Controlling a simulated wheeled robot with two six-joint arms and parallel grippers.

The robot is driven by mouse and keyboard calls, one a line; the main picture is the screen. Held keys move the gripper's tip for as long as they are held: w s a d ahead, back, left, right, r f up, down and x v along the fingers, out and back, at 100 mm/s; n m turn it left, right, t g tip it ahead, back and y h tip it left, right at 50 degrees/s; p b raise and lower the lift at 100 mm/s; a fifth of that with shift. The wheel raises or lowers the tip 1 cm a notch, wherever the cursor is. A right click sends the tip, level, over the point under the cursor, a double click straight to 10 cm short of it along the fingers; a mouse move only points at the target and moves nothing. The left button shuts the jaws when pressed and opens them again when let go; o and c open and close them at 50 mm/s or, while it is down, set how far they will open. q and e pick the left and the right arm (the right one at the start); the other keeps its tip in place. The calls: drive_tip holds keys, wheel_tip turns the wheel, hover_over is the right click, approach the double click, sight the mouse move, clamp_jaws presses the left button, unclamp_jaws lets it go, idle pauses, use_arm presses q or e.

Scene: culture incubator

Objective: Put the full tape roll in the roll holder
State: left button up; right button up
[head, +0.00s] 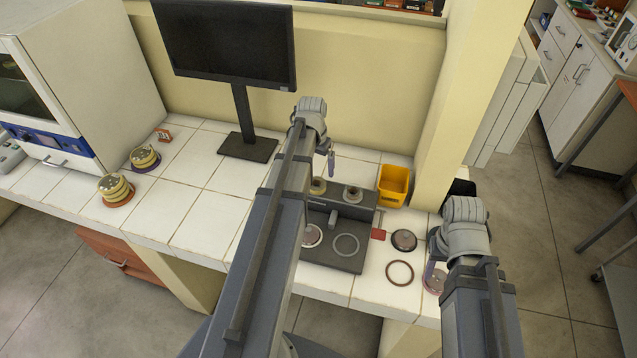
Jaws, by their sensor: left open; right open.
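A dark grey device (357,212) stands on the tiled bench, with two small round roll-like parts on top, one at the left (318,186) and one at the right (352,194). I cannot tell which part is the roll holder or which is the full tape roll. My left gripper (330,163) is open and empty above the bench, behind the device. My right gripper (431,273) is open at the bench's right end, by a pale pinkish disc (438,283); its arm partly hides this area. My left arm covers the device's left side.
A dark disc (404,240), a thin ring (399,273) and a red piece (378,234) lie right of the device. A yellow bin (393,186) stands behind, near a pillar (462,100). A monitor (228,45) and two dish stacks (145,158) (115,188) are left; bench between is clear.

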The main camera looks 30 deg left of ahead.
sight(317, 183)
use_arm(q)
drive_tip(key=shift+w+f+b, duration=0.15)
drive_tip(key=shift+f+b, duration=1)
drive_tip(key=shift+f, duration=0.2)
drive_tip(key=shift+r, duration=0.1)
drive_tip(key=f+b, duration=0.5)
drive_tip(key=shift+a+f, duration=0.15)
drive_tip(key=shift+a, duration=0.05)
drive_tip(key=c, duration=1.4)
drive_tip(key=shift+o, duration=0.2)
drive_tip(key=shift+r, duration=0.2)
wheel_tip(317, 183, up, 10)
drive_tip(key=p, duration=1)
